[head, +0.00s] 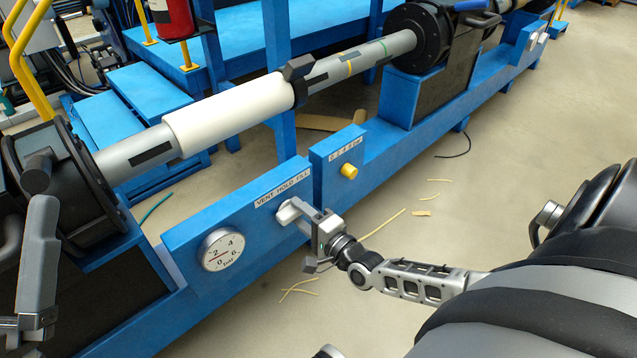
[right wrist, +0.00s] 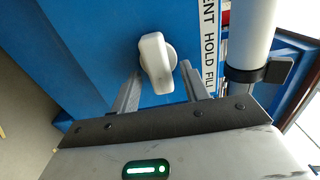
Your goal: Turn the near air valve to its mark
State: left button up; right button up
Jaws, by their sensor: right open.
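The near air valve is a pale grey handle (head: 287,212) on the blue panel (head: 185,238), under a strip lettered VENT HOLD FILL (head: 283,182). In the right wrist view the handle (right wrist: 158,62) stands out from the panel, its long end toward my gripper; I cannot tell which word it points to. My right gripper (head: 306,214) is open at the handle. Its two fingers (right wrist: 158,88) show either side of the handle's lower end; contact is unclear. Grey metal parts at the lower left edge (head: 38,318) may be my left gripper; its jaws cannot be made out.
A round bar gauge (head: 220,250) sits left of the valve. A yellow knob (head: 348,171) is on a separate blue panel to the right. A shaft with a white roll (head: 228,115) runs above. Loose strips (head: 298,290) lie on the open floor.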

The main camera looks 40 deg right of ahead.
pick_arm(q)
notch_tip(320, 180, down, 8)
jog(key=w+n+g+y+p, duration=0.1)
jog(key=n+y+p, duration=0.3)
jog(key=n, duration=0.5)
jog(key=g+y, duration=0.1)
jog(key=y, duration=0.1)
jog(key=shift+f+g+y, duration=0.15)
jog(key=shift+g+y, duration=0.15)
jog(key=shift+y, duration=0.1)
pick_arm(e)
jog(key=s+d, duration=0.1)
jog(key=s, duration=1.4)
jog(key=shift+s, duration=0.3)
jog(key=shift+d, duration=0.1)
